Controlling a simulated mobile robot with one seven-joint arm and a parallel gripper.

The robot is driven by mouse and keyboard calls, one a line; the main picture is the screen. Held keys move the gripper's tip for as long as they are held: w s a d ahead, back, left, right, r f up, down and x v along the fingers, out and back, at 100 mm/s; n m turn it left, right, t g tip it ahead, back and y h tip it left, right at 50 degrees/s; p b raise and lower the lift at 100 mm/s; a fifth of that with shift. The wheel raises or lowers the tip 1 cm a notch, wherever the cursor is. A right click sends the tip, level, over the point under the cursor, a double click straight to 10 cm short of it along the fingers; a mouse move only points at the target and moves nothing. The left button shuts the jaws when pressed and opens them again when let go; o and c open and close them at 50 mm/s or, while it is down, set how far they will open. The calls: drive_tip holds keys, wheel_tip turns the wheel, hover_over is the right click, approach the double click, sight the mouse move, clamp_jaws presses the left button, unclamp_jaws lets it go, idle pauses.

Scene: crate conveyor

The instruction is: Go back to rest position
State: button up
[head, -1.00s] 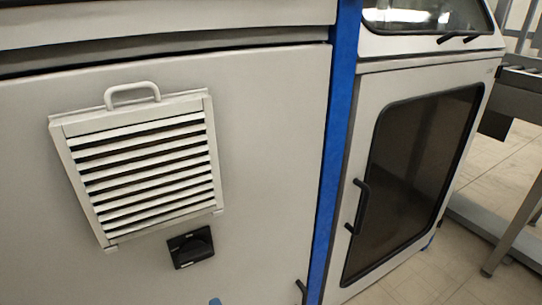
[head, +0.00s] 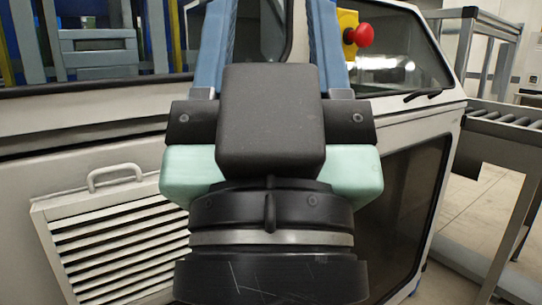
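My gripper (head: 271,30) fills the middle of the head view, seen from behind its black and mint-green body. Its two blue fingers point up and away from me and stand wide apart. Nothing shows between them except the machine behind. The fingertips run out of the top of the picture.
A grey machine (head: 75,160) stands close ahead, with a louvred vent (head: 110,240) at lower left and a dark-windowed door (head: 410,200) at right. A red emergency button (head: 364,36) is beside the right finger. A roller conveyor (head: 505,122) is at far right, over open tiled floor.

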wheel_tip(320, 180, up, 32)
drive_tip(key=p, duration=3)
drive_tip(key=shift+r+p, duration=0.25)
drive_tip(key=shift+p, duration=0.1)
